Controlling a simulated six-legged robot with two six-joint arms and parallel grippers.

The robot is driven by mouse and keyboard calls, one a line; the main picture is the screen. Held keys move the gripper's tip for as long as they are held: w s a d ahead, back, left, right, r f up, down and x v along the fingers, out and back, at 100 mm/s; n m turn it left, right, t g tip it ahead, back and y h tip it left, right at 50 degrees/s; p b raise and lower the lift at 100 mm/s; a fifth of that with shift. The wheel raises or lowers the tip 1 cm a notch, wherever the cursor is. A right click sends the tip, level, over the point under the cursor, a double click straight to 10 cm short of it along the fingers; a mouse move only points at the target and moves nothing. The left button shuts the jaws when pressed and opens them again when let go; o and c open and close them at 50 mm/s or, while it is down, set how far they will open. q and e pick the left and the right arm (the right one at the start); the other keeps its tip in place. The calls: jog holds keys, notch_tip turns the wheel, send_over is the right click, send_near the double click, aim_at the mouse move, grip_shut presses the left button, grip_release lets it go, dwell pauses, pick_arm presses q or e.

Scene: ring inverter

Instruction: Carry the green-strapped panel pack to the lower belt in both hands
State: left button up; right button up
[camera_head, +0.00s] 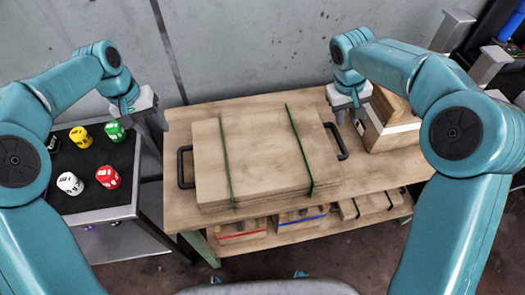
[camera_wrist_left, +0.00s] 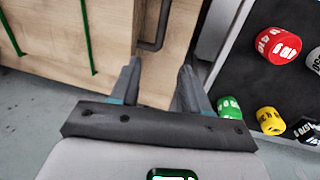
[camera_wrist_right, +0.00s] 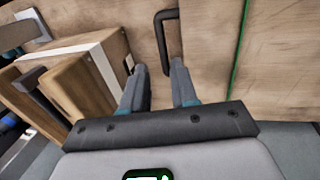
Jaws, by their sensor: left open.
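The panel pack (camera_head: 262,145) is a flat stack of light wooden panels with two green straps, lying on a wooden bench top. It has a black handle at each end, the left handle (camera_head: 181,168) and the right handle (camera_head: 339,143). My left gripper (camera_head: 152,128) is open and empty, left of and above the left handle. In the left wrist view the handle (camera_wrist_left: 158,32) lies beyond the fingertips (camera_wrist_left: 160,78). My right gripper (camera_head: 350,116) is open, near the right handle. In the right wrist view that handle (camera_wrist_right: 173,40) lies just beyond the fingertips (camera_wrist_right: 158,76). I cannot make out the lower belt.
A wooden crate (camera_head: 390,125) stands on the bench right of the pack, close to my right gripper. A dark-topped side table (camera_head: 100,205) with several coloured cylinders stands at left. Red-strapped and blue-strapped packs (camera_head: 300,214) lie on the shelf below. A grey wall is behind.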

aim_at(179, 157)
pick_arm(q)
jog(key=d+f, duration=0.1)
jog(key=f, duration=0.4)
jog(key=d+f, duration=0.1)
jog(key=f, duration=0.4)
jog(key=d+f, duration=0.1)
jog(key=f, duration=0.5)
jog(key=shift+w+f, duration=0.1)
pick_arm(e)
jog(key=x, duration=1.6)
jog(key=shift+s+f, duration=0.1)
jog(key=shift+f, duration=0.1)
pick_arm(q)
jog(key=c, duration=0.5)
pick_arm(e)
jog(key=c, duration=0.5)
pick_arm(q)
grip_shut()
pick_arm(e)
grip_shut()
